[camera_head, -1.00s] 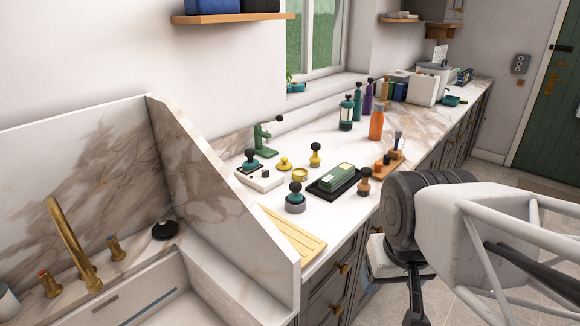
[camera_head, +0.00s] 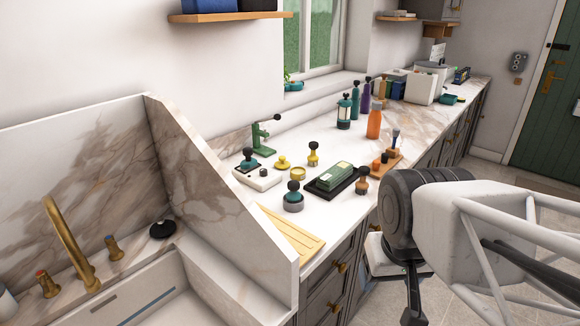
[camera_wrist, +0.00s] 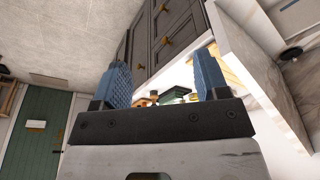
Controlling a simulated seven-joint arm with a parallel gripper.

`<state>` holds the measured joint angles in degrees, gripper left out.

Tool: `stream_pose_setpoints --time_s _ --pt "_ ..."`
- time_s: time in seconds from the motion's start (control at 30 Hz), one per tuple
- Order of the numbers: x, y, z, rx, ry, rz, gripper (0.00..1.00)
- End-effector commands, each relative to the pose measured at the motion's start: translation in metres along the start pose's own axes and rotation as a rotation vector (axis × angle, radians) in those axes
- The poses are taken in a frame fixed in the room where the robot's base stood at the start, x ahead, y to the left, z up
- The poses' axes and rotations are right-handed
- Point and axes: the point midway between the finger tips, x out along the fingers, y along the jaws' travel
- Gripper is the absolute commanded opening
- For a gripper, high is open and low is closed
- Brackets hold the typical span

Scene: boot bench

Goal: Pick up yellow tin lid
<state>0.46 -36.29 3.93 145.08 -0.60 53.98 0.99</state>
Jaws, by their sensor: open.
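The yellow tin lid (camera_head: 283,163), a small round piece with a knob, lies on the white counter left of the round yellow tin (camera_head: 298,173). A green-topped block on a black base (camera_head: 332,179) stands right of the tin. My gripper (camera_wrist: 162,80) shows in the wrist view with two blue ridged fingers spread wide and nothing between them. It is out in front of the counter, well away from the lid. I cannot pick out the lid in the wrist view.
The green press (camera_head: 262,138) stands behind. A marble partition (camera_head: 225,180) rises left of the counter. Bottles, including an orange one (camera_head: 374,123), stand farther back.

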Motion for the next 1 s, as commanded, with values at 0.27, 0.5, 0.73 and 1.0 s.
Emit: stream_pose_setpoints --time_s 0.27,0.5,0.73,1.0 --pt "0.000 0.000 0.000 0.000 0.000 0.000 0.68" --pt "0.000 0.000 0.000 0.000 0.000 0.000 0.62" --pt "0.000 0.000 -0.001 0.001 0.000 0.000 0.62" --pt "-0.005 -0.001 -0.020 0.033 -0.007 -0.001 0.62"
